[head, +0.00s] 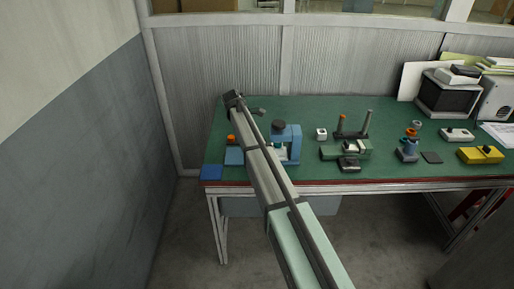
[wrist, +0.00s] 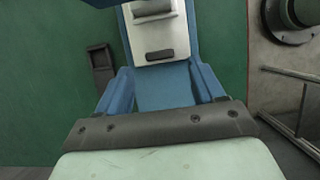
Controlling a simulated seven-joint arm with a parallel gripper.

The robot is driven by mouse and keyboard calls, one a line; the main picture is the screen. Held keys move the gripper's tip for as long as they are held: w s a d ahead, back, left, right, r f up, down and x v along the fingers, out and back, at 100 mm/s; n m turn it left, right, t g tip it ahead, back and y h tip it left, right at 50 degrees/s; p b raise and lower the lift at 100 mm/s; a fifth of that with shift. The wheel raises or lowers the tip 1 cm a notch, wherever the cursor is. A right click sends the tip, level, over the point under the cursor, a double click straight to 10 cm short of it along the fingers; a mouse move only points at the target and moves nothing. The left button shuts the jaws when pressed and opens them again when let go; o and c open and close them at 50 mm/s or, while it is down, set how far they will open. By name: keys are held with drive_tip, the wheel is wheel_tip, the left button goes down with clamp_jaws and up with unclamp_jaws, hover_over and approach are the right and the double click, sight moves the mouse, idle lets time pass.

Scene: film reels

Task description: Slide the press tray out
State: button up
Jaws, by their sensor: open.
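The blue press (head: 294,143) with a dark knob on top stands at the left of the green bench, partly hidden behind my arm. In the wrist view a pale plate with a dark slot (wrist: 160,55), which looks like the press tray, sits in the blue frame. My gripper (wrist: 161,92) is open, with its dark bolted bar in front of the press. Blue pieces stand at both sides beyond the bar; I cannot tell whether they are fingers or press. Nothing is seen held.
A dark block (wrist: 101,64) lies on the bench beside the press. A blue pad (head: 211,172) lies at the bench's front left corner. To the right are a white cube (head: 321,134), a green fixture (head: 345,150) and a yellow box (head: 480,155). A wall stands at left.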

drive_tip(key=shift+x, duration=2.45)
clamp_jaws()
